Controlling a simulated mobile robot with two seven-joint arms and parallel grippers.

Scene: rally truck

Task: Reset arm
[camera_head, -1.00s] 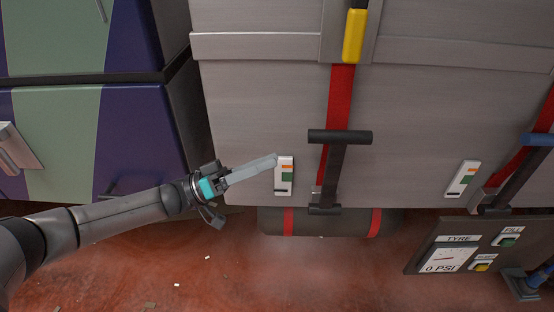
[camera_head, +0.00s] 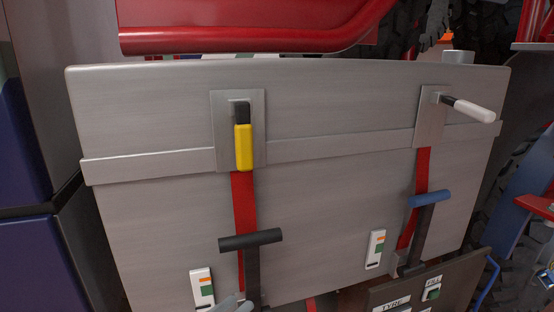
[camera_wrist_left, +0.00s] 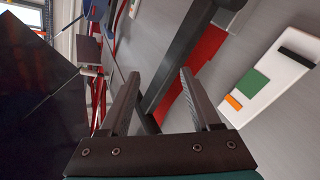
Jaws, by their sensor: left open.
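My left gripper (camera_head: 236,304) barely shows at the bottom edge of the head view, beside the lower end of the left red strap (camera_head: 244,202). In the left wrist view my left gripper (camera_wrist_left: 160,75) has its two fingers apart, with nothing held between them. A dark bar (camera_wrist_left: 182,50) and a red strap (camera_wrist_left: 208,48) lie beyond the fingers. A white switch plate with green and orange marks (camera_wrist_left: 268,78) is to their right. Most of my left arm is out of the head view. My right gripper is not in view.
A large grey panel (camera_head: 160,220) fills the middle. It carries a yellow handle (camera_head: 243,148), a white handle (camera_head: 474,110), a black crossbar (camera_head: 250,240) and a blue crossbar (camera_head: 430,198). The tyre box (camera_head: 455,280) stands low right. Blue cabinets (camera_head: 35,265) are at left.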

